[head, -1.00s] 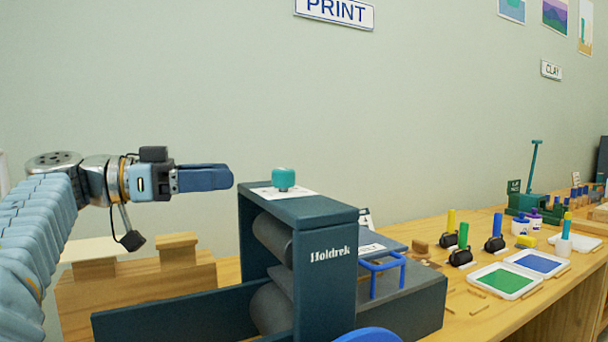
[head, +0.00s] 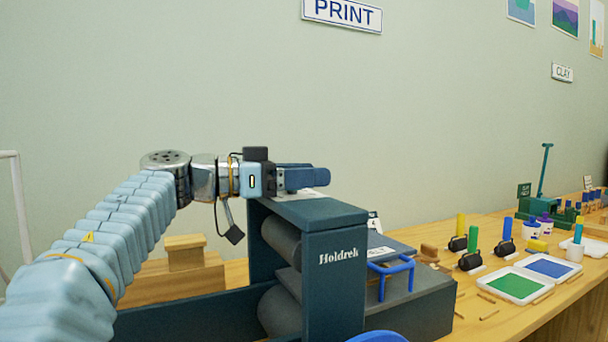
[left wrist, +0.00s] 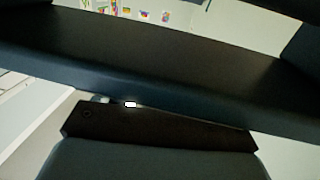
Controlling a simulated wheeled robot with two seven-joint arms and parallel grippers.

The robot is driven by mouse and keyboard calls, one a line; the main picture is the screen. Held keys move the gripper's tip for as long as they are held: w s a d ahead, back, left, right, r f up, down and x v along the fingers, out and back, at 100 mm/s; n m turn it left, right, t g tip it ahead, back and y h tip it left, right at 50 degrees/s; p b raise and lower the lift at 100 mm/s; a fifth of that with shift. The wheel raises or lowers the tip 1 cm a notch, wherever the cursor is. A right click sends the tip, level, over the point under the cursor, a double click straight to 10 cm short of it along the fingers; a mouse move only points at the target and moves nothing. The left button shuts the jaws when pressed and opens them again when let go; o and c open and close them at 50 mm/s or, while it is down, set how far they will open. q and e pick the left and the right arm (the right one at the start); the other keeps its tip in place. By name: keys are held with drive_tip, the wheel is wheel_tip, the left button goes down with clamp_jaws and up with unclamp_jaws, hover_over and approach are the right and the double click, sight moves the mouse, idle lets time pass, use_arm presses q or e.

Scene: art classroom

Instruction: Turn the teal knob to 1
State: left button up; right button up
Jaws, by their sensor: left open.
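The teal knob is hidden in the head view behind my left gripper (head: 316,179), and I cannot make it out in the left wrist view. The white plate (head: 312,195) that it stands on shows as a sliver below the fingers, on top of the dark blue press (head: 335,215) marked Holdrek. My left gripper is open and level, just above the press top, pointing right, with its fingers over the knob's place. Whether it touches the knob I cannot tell. Dark finger surfaces fill much of the left wrist view. My right gripper is not in view.
A blue bar handle (head: 392,268) stands on the press bed. To the right, the wooden table (head: 475,310) holds rollers, a green ink tray (head: 513,286) and a blue ink tray (head: 549,266). A wooden block (head: 185,252) is behind my left arm.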

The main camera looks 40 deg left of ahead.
use_arm(q)
drive_tip(key=c, duration=1)
drive_tip(key=shift+r+n+t+y+p, duration=0.2)
drive_tip(key=shift+n+t+y+p, duration=0.45)
drive_tip(key=shift+y+p, duration=0.25)
drive_tip(key=shift+w+a+n+t+y+p, duration=0.15)
drive_tip(key=shift+n+t+y+p, duration=0.35)
drive_tip(key=shift+n+y, duration=0.55)
drive_tip(key=y, duration=0.1)
drive_tip(key=n+y, duration=0.1)
drive_tip(key=n+t+y, duration=0.1)
drive_tip(key=y, duration=0.1)
drive_tip(key=shift+a+f+p, duration=0.15)
drive_tip(key=shift+a+p, duration=0.1)
drive_tip(key=shift+p, duration=0.05)
drive_tip(key=shift+a+n+g+y, duration=0.15)
drive_tip(key=shift+a+n+y, duration=0.1)
drive_tip(key=shift+n+y, duration=1.3)
drive_tip(key=shift+a+n+g+y, duration=0.15)
drive_tip(key=shift+n+y, duration=0.7)
drive_tip(key=shift+y, duration=1.55)
